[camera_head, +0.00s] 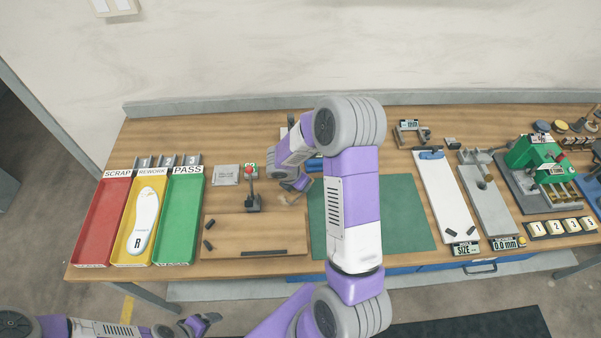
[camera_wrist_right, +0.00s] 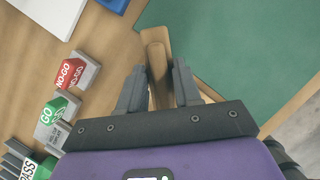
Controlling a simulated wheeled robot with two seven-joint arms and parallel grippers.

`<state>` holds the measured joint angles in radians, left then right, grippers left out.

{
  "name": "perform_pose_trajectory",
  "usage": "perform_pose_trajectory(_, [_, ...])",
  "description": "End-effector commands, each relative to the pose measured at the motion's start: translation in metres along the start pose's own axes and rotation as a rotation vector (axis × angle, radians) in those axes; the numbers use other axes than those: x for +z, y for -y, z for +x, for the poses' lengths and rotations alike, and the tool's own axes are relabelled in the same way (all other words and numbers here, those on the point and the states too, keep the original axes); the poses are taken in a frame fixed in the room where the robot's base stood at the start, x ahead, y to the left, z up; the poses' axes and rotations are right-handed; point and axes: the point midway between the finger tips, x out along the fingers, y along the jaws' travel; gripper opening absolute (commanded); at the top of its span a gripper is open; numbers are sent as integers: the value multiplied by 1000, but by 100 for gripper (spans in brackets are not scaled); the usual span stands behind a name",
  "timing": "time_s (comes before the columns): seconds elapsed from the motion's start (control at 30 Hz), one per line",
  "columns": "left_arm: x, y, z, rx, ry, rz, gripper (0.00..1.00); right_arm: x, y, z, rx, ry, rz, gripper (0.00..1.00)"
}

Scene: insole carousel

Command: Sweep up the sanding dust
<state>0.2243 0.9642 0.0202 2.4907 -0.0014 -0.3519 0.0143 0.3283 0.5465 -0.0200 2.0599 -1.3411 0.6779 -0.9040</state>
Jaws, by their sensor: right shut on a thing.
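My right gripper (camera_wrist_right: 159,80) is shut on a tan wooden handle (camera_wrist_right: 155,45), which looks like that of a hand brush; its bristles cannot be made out. In the head view my right gripper (camera_head: 300,184) is low over the bench, beside the left edge of the green mat, partly hidden by my arm. A small tan piece (camera_head: 290,198) shows just below it, probably the brush. My left gripper (camera_head: 203,322) is at the bottom left, off the bench front; its finger gap is too small to judge. I cannot make out any sanding dust.
Red (camera_head: 99,220), yellow (camera_head: 130,252) and green (camera_head: 180,220) trays stand at the left; a white insole (camera_head: 143,218) lies in the yellow one. The green mat (camera_head: 405,215) is mostly clear. Fixtures crowd the right.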

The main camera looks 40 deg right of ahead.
Motion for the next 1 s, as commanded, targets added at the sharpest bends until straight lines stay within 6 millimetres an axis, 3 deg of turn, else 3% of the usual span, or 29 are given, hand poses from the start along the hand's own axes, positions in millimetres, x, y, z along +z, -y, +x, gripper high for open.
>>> perform_pose_trajectory(0.4, [1,-10,-28,0,0,-1,80,12,-3,-35,6,-1,-7,0])
perform_pose_trajectory(1.0, [1,-10,-27,0,0,-1,80,11,-4,-34,7,0,-8,0])
